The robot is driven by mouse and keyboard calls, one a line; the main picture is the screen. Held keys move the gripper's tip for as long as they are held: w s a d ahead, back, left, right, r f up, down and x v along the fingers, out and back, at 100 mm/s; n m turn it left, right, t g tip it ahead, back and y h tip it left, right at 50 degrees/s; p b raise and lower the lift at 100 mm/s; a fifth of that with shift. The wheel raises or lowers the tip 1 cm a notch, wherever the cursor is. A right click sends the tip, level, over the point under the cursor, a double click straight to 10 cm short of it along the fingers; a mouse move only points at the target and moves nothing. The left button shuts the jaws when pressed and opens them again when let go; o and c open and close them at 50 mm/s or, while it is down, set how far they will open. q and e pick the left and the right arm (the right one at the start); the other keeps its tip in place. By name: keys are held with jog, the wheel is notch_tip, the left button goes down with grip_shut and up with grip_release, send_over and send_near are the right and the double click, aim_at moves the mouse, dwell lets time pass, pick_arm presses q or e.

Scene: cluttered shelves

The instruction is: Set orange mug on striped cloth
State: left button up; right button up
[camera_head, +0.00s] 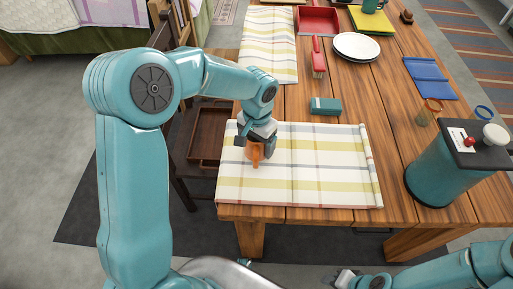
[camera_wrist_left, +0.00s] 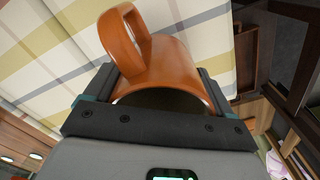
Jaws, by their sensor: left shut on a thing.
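The orange mug (camera_head: 254,153) is at the left part of the front striped cloth (camera_head: 320,170), seen from above. My left gripper (camera_head: 256,143) is shut on the mug from above and hides most of it in the head view. In the left wrist view the mug (camera_wrist_left: 170,62) sits between the two fingers, its handle pointing away from the gripper. The striped cloth (camera_wrist_left: 55,45) shows behind it; I cannot tell whether the mug touches it. My right gripper (camera_head: 345,278) is low at the bottom edge, away from the table; its fingers are unclear.
A second striped cloth (camera_head: 268,45) lies farther back. A teal box (camera_head: 325,106), red brush (camera_head: 318,58), white plates (camera_head: 356,46) and red tray (camera_head: 317,21) lie beyond the front cloth. A teal dispenser (camera_head: 445,170) stands right. A wooden chair (camera_head: 208,135) is left.

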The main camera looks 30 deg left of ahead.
pick_arm(q)
notch_tip(320, 180, down, 3)
jog(key=shift+w+f, duration=0.1)
jog(key=o, duration=1.1)
jog(key=shift+r, duration=0.3)
notch_tip(320, 180, up, 12)
jog(key=shift+f+p, duration=0.15)
jog(key=shift+p, duration=0.25)
